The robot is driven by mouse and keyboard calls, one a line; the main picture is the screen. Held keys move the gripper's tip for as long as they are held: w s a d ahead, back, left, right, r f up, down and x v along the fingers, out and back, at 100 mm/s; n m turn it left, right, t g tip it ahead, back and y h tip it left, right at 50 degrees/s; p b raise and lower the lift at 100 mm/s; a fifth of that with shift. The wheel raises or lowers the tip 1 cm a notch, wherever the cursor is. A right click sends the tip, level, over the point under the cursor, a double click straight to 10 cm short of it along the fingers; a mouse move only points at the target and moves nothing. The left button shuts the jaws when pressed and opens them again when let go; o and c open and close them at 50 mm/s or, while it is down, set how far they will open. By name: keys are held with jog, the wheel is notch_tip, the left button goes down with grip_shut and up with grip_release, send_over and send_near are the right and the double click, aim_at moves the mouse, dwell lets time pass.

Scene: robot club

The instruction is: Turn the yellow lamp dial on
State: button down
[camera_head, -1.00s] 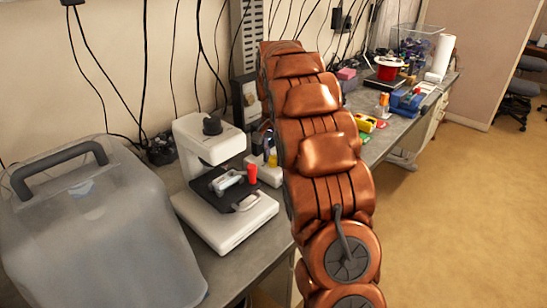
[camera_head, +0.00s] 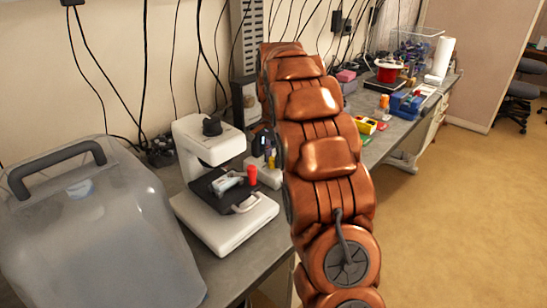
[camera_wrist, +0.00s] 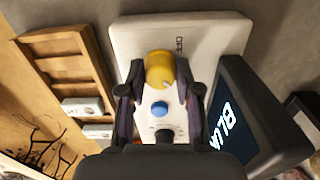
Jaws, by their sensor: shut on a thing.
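The yellow lamp dial (camera_wrist: 160,68) sits on a white panel (camera_wrist: 205,35) in the wrist view. It is round, with a small pale mark near its lower edge. My gripper (camera_wrist: 160,74) has one finger on each side of the dial and is shut on it. In the head view, my copper-coloured arm hides most of the spot where it works. I cannot make out the dial clearly there.
A blue button (camera_wrist: 160,108) and a black knob (camera_wrist: 163,135) lie below the dial. A dark screen with blue-white letters (camera_wrist: 226,124) stands close on the right. A wooden rack (camera_wrist: 65,70) is at left. A white microscope-like device (camera_head: 222,222) stands left of my arm.

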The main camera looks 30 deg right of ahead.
aim_at(273, 158)
jog(key=c, duration=0.8)
grip_release()
jog(key=shift+r, duration=3.7)
